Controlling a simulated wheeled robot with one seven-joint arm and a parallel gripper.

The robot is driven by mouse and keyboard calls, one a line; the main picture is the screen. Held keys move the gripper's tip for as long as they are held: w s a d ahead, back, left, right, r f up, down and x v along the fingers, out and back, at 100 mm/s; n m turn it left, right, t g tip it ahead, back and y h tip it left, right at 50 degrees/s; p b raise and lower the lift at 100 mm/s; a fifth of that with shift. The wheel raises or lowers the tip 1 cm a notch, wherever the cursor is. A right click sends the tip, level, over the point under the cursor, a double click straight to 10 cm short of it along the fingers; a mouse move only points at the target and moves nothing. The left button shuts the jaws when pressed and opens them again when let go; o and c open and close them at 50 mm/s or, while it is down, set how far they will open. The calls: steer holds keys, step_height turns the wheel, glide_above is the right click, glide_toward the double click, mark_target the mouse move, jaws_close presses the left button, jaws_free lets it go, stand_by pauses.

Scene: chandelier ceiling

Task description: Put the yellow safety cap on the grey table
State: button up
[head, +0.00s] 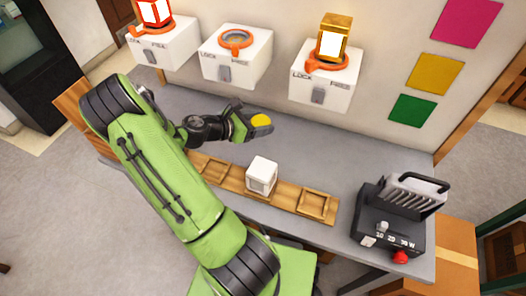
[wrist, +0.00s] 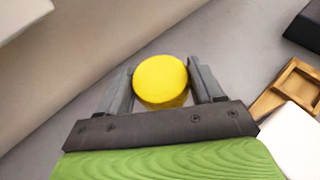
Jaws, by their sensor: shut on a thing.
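The yellow safety cap (wrist: 160,80) is a round yellow piece between the two dark fingers of my gripper (wrist: 161,88) in the wrist view. My gripper is shut on it, with a finger on each side. In the head view the yellow cap (head: 261,121) shows at the end of my gripper (head: 254,125), over the back part of the grey table (head: 300,144). The gap between the cap and the table top is hard to judge.
A wooden tray strip (head: 231,184) with a white cube (head: 262,175) lies along the table. A black device (head: 391,222) with a red knob stands at the right end. White wall boxes (head: 236,66) with orange rings hang behind. Bare table lies right of my gripper.

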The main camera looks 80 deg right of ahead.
steer(key=shift+s+a+f+m+g+y+b, duration=0.2)
steer(key=shift+s+a+f+m+g+y, duration=0.1)
steer(key=shift+s, duration=0.15)
steer(key=shift+s+a+f+m+g+y+b, duration=0.2)
steer(key=shift+s+f, duration=0.1)
steer(key=shift+s, duration=0.1)
step_height(320, 180, down, 9)
steer(key=b, duration=0.3)
steer(key=shift+d+r, duration=0.1)
steer(key=shift+r, duration=0.05)
steer(key=o, duration=1)
steer(key=shift+r, duration=0.1)
steer(key=shift+w, duration=0.1)
